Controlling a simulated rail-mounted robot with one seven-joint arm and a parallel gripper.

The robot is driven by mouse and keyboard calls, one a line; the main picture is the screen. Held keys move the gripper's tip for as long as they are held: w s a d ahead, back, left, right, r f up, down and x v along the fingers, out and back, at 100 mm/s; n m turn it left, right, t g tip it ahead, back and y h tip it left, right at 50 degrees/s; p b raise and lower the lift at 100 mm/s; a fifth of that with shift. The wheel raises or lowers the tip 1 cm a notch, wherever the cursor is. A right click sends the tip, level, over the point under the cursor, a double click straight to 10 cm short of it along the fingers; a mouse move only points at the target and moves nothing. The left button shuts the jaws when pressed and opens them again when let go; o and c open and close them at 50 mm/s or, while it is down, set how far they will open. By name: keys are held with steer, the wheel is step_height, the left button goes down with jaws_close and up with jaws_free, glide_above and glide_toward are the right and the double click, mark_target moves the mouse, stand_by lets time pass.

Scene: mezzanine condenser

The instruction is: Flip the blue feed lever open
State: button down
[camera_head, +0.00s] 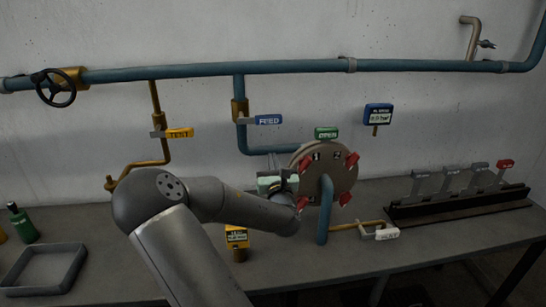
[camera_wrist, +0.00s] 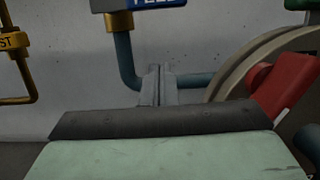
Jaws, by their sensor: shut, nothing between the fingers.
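The blue feed lever (camera_head: 267,120) is on the wall, its labelled handle pointing right, level and crosswise to the vertical blue pipe below its brass valve body (camera_head: 239,110). In the wrist view the lower edge of the lever (camera_wrist: 152,4) shows at the top, with the rest cut off. My gripper (camera_wrist: 158,78) is shut and empty, its fingers together and pointing toward the wall. In the head view my gripper (camera_head: 272,166) is below the lever and apart from it, left of the round flange.
The round flange (camera_head: 322,172) with red clamps is close on my gripper's right. A yellow TEST lever (camera_head: 179,132) is on the left, and a green OPEN tag (camera_head: 326,133) is above the flange. The bench holds a grey tray (camera_head: 45,268) and a lever rack (camera_head: 460,204).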

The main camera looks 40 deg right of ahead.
mark_target(260, 120)
steer(key=w+d+r+p, duration=0.3)
steer(key=w+r+p, duration=0.1)
steer(key=w+r, duration=0.1)
steer(key=shift+w+d+r, duration=0.2)
steer(key=shift+w+r, duration=0.15)
steer(key=shift+w, duration=0.15)
